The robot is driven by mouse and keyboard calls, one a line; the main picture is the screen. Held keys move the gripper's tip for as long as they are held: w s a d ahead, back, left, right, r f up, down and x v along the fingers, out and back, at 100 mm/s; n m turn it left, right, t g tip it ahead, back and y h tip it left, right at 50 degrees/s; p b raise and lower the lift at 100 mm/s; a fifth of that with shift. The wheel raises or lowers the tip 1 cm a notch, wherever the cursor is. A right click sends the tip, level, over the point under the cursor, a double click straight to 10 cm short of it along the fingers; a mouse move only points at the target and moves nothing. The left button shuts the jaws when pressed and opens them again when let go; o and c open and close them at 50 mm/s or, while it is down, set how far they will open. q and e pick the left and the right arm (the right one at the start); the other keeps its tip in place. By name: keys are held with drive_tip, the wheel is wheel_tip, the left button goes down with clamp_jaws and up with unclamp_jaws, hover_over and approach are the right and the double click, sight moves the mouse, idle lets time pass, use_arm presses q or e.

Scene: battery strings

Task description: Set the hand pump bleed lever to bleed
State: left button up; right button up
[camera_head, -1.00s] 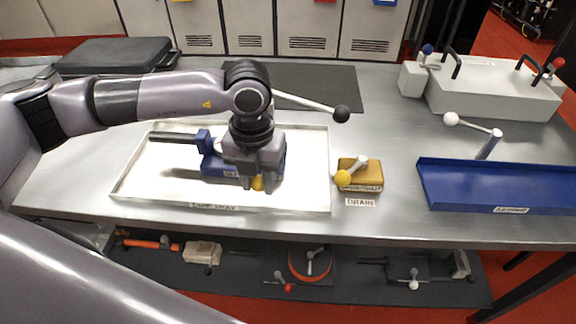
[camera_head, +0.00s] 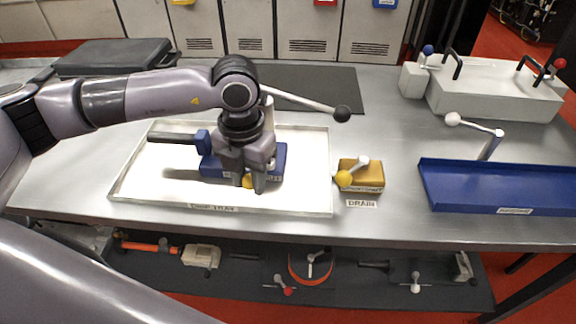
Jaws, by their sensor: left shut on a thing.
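The hand pump (camera_head: 212,165) is a blue block in the white drip tray, with a dark bar on its left. Its long pale handle, ending in a black ball (camera_head: 342,114), sticks out to the right behind my gripper. My left gripper (camera_head: 250,186) points down at the pump's front and is shut on the yellow knob (camera_head: 247,181) of the bleed lever. The lever's arm and part of the pump's label are hidden behind the fingers. My right gripper is not in view.
The white tray (camera_head: 322,190) has a low rim. To its right stand a yellow-brown drain block (camera_head: 368,178) with its own yellow-knobbed lever, a blue tray (camera_head: 500,190) with a white-knobbed lever, and a grey box (camera_head: 490,90). Bare metal bench lies between them.

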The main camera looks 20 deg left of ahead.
sight(249, 176)
use_arm(q)
drive_tip(key=o, duration=1)
drive_tip(key=shift+r+p, duration=2.1)
drive_tip(key=shift+r, duration=1.45)
